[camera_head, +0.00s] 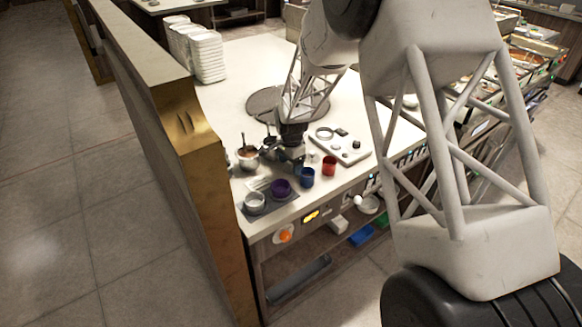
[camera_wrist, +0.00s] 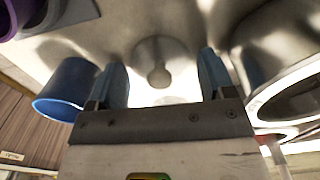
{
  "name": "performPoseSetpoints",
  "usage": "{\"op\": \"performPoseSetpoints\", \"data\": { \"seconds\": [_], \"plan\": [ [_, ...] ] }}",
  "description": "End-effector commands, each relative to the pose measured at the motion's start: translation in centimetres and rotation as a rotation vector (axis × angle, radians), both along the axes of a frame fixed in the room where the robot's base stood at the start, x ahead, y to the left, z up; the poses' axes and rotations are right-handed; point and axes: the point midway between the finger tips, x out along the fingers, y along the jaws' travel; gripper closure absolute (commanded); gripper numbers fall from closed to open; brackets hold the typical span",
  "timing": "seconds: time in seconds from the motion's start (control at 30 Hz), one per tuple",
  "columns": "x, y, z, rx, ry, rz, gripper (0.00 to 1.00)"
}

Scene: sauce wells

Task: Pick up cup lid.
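A metal cup lid (camera_wrist: 158,48) with a round knob (camera_wrist: 158,76) shows in the middle of the wrist view. My gripper (camera_wrist: 160,62) is open, with one blue finger on each side of the lid's knob. The fingers look apart from the knob; how far they are from it in depth I cannot tell. In the head view my gripper (camera_head: 287,166) is low over the counter, behind the blue cup (camera_head: 306,179). I cannot make out the lid there; the gripper may hide it.
The blue cup shows in the wrist view (camera_wrist: 66,88), close beside the left finger. A large metal vessel (camera_wrist: 258,45) is close on the right. A purple cup (camera_head: 281,188), a red cup (camera_head: 329,167) and a metal cup (camera_head: 255,201) stand along the counter's front.

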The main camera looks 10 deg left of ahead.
Motion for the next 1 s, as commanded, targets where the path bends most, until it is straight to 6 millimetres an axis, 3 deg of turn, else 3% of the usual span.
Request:
{"op": "performPoseSetpoints", "data": {
  "seconds": [0.03,0.23,0.67,1.0],
  "plan": [
    [0.0,0.0,0.0,0.000,0.000,0.000,0.32],
    [0.0,0.0,0.0,0.000,0.000,0.000,0.60],
    [0.0,0.0,0.9,0.001,-0.002,0.000,0.60],
    [0.0,0.0,5.3,0.001,-0.003,0.000,0.60]
  ]
}}
